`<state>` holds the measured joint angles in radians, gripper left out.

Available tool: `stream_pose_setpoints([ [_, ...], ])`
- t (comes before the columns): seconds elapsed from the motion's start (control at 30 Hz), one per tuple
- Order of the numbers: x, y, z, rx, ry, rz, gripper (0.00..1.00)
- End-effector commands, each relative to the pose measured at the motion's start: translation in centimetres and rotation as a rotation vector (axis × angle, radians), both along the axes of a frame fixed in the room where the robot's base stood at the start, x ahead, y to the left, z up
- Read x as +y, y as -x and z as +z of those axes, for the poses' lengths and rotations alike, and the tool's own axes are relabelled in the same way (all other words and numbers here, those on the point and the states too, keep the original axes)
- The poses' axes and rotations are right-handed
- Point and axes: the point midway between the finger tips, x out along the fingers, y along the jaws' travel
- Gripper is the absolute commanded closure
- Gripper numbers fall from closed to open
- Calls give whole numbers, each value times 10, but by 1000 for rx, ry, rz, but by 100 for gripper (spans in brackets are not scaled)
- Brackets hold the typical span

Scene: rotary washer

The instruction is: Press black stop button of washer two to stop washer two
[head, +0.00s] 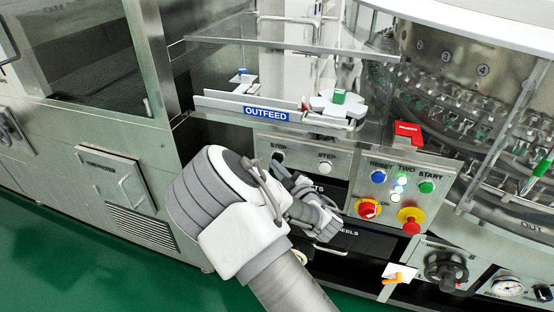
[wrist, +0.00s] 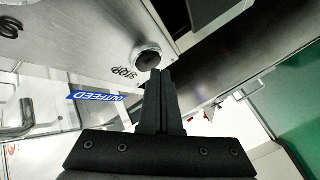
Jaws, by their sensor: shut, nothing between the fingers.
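The black stop button (wrist: 147,56) with its silver ring is on a steel panel under the label STOP in the wrist view. In the head view it shows small and partly covered by my gripper (head: 280,166), just below the STOP label. My gripper's fingers (wrist: 160,74) are shut together and empty. Their tips overlap the lower edge of the button in the wrist view; I cannot tell whether they touch it. Washer two's button panel (head: 353,187), with RESET, TWO and START, is to the right in the head view.
The white STEP button (head: 325,168) is right of the stop button. A red knob (head: 368,209) and a red mushroom button (head: 411,226) are further right. The OUTFEED tray (head: 225,106) juts out above the panel. Green floor (head: 110,262) is open at lower left.

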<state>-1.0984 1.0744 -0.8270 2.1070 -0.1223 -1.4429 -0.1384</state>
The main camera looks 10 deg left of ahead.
Motion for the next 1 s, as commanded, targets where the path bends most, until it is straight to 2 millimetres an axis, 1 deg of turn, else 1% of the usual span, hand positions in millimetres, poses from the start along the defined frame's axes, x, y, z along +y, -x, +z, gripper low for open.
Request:
stream_pose_setpoints([
  [0.77, -1, -8, 0, 0, -1, -1, 100],
  [1.0, -1, -8, 0, -1, 0, -1, 100],
])
